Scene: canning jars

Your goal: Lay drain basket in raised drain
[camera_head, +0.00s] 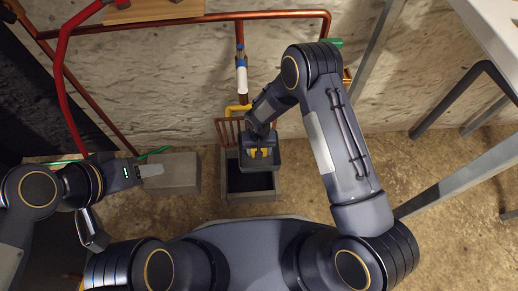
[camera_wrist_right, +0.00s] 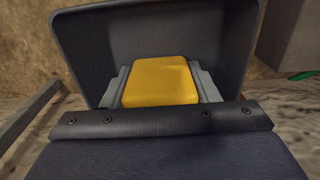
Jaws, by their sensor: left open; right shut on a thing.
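The drain basket (camera_head: 270,162) is a dark grey, open tray, held by my right gripper (camera_head: 259,150) above the back part of the raised drain. The raised drain (camera_head: 250,197) is a square grey box with a dark inside, standing on the floor. In the right wrist view the basket (camera_wrist_right: 110,40) fills the upper middle. A yellow block (camera_wrist_right: 160,80) sits between grey jaw parts in front of it; the exact contact is hidden. My left gripper (camera_head: 150,169) is open, above a grey block left of the drain.
The grey concrete block (camera_head: 178,178) stands just left of the drain. Copper pipes (camera_head: 190,18) and a red pipe (camera_head: 62,60) run along the wall. A metal-legged table (camera_head: 495,30) stands at the right. Bare floor lies right of the drain.

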